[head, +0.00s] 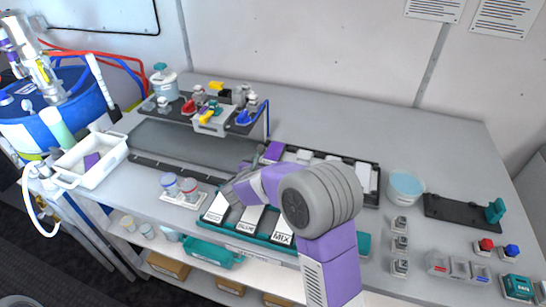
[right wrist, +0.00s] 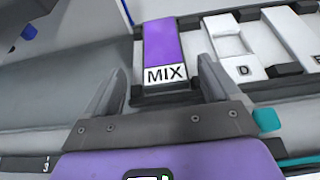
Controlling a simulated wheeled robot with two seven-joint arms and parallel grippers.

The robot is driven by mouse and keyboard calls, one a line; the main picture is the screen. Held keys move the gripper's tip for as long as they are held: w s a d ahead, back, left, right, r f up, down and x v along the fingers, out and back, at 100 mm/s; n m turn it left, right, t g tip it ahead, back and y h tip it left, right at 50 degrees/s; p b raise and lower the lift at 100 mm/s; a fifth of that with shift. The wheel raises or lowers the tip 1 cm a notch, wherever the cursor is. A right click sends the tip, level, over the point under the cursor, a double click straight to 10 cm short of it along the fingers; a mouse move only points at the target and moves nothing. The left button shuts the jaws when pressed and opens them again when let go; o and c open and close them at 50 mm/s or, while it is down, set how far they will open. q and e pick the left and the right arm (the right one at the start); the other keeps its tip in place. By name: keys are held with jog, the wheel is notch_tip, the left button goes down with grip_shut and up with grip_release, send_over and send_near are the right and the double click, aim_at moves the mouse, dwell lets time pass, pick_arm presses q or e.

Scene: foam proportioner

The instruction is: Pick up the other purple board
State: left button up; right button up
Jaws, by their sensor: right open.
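A purple board (right wrist: 163,45) with a white end marked MIX lies in a dark slotted rack in the right wrist view. In the head view the purple board (head: 274,151) shows at the left end of the rack (head: 372,190) behind my right arm. My right gripper (right wrist: 160,90) is open, with its fingers on either side of the board's labelled end and a gap to each side. Whether they reach down to the board's level is unclear. Another purple piece (head: 91,160) lies in the white tray (head: 112,166) at the left.
White boards (right wrist: 235,45) fill the slots to the right of the purple one. A teal front tray (head: 208,231) holds labelled boards, one marked MIX. A raised shelf with small fittings (head: 212,122), a blue drum (head: 50,125) and a round tub (head: 405,187) stand around. The back right counter is clear.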

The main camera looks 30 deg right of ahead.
aim_at(271, 157)
jog(key=x, duration=0.3)
jog(key=shift+w+d+f, duration=0.1)
jog(key=shift+d, duration=0.3)
